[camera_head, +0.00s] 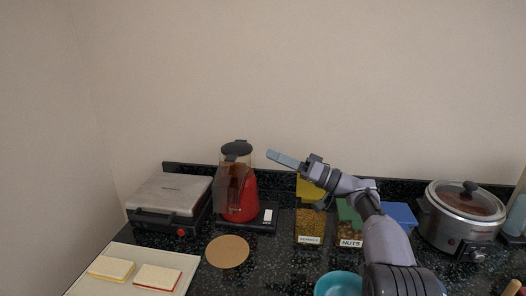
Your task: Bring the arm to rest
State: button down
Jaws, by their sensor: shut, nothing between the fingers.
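My gripper (284,159) is in the air above the dark counter, at the end of my raised grey arm. It points up and to the left, and its fingers are shut with nothing between them. The arm rises from the lower right of the picture and hides part of the counter and the containers behind it. The gripper is apart from everything, with the plain wall behind it.
The space above is clear.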

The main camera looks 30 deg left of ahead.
jog(key=s+d+r+m+t+h, duration=0.25)
jog(key=s+d+m+h, duration=0.25)
jog(key=s+d, duration=0.35)
jog(key=s+d+r+m+t+h, duration=0.1)
jog(key=s+d+m+t+h, duration=0.25)
jog(key=s+d+h, duration=0.5)
jog(key=s+d+f+m+t+h, duration=0.1)
jog(key=s+d+f+m+h, duration=0.1)
jog(key=s+d+f, duration=0.4)
jog(key=s+d+f+m+t+h, duration=0.1)
jog(key=s+d+f+m+h, duration=0.2)
jog(key=s+d, duration=1.1)
notch_tip(320, 180, down, 4)
jog(key=shift+s+d+f+m, duration=0.2)
jog(key=shift+d+m, duration=0.3)
jog(key=shift+m, duration=0.75)
jog(key=shift+r+h, duration=0.1)
jog(key=shift+h, duration=0.15)
